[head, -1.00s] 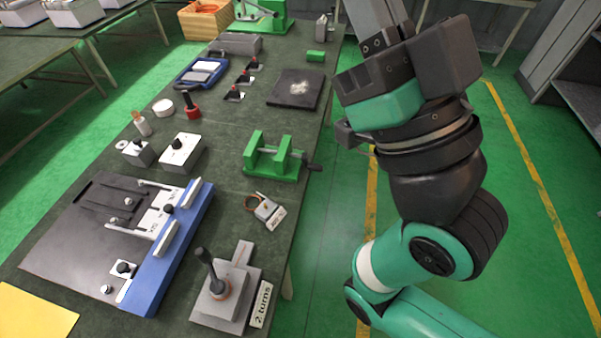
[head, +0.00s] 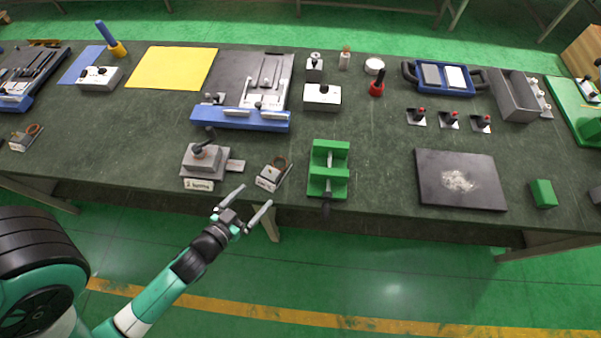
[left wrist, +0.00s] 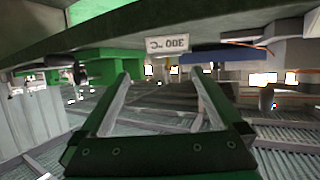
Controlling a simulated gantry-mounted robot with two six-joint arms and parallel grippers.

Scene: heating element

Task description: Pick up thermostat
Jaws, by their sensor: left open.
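The thermostat looks to be the small grey block (head: 268,180) with a copper-coloured coil and a white label, at the table's front edge in the head view. In the left wrist view a label (left wrist: 167,45) appears upside down, seeming to read 300 °C, just beyond the fingertips. My left gripper (head: 256,196) is open and empty at the front edge, close to the block; the exact gap is hard to tell. Its spread fingers also show in the left wrist view (left wrist: 161,80). My right gripper is out of view.
A green vise (head: 328,185) stands right of the block. A grey device with a black lever (head: 203,160) stands left of it. Behind are a blue-edged fixture (head: 240,120) and a white box (head: 322,97). A similar coiled block (head: 25,138) lies far left.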

